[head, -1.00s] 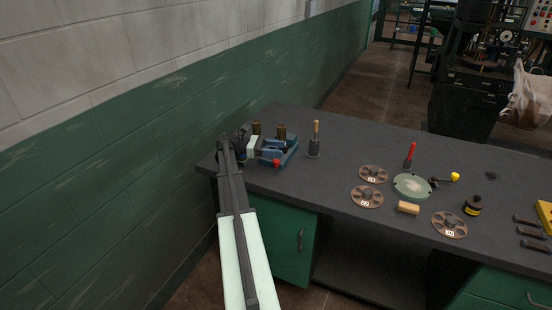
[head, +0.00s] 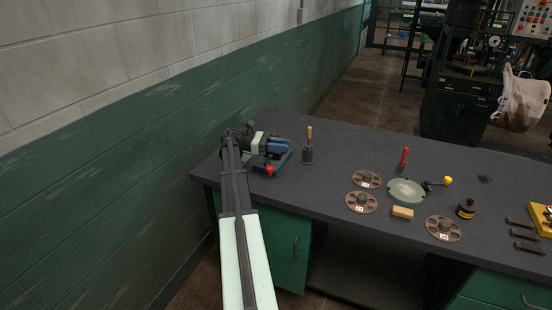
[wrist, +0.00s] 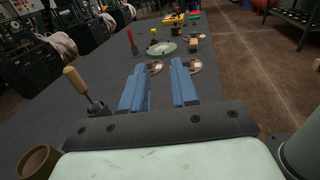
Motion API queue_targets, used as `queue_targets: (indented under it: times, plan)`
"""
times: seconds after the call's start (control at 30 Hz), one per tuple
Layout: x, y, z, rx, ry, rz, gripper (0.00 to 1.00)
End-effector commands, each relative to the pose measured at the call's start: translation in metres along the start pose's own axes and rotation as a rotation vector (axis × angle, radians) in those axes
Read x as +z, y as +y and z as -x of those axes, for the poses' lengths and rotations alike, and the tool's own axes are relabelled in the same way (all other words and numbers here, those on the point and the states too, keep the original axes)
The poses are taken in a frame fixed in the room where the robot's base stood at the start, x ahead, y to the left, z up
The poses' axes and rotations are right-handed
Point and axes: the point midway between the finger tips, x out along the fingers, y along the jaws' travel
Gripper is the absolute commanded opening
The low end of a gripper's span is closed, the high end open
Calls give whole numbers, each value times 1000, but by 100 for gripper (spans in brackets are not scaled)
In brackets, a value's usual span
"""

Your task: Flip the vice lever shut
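The blue vice (head: 286,161) sits near the left end of the dark bench. A red knob (head: 268,170), which looks like the lever's end, shows at its near side, low toward the bench. My gripper (head: 285,147) is above the vice, its blue fingers pointing right, and it hides much of the vice's top. In the wrist view my gripper (wrist: 158,75) has its two blue fingers apart with nothing between them. The vice and lever cannot be made out in the wrist view. I cannot tell whether the fingers touch the vice.
A brass cup (wrist: 36,163) is close at lower left there. Round discs (head: 361,203) lie farther right. The green wall (head: 120,150) is at left.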

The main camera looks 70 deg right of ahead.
Motion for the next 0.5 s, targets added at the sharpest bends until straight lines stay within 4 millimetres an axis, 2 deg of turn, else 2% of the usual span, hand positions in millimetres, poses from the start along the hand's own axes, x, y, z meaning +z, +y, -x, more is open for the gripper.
queue_targets:
  times: [0.03,0.1,0.27,0.4,0.5]
  plan:
    - [7,3,-23,-31,3,-9,23]
    - [18,6,-54,-72,8,-24,17]
    - [46,6,-117,-156,18,-61,1]
    - [66,0,-165,-220,42,-87,0]
    - [72,-6,-197,-261,102,-96,0]
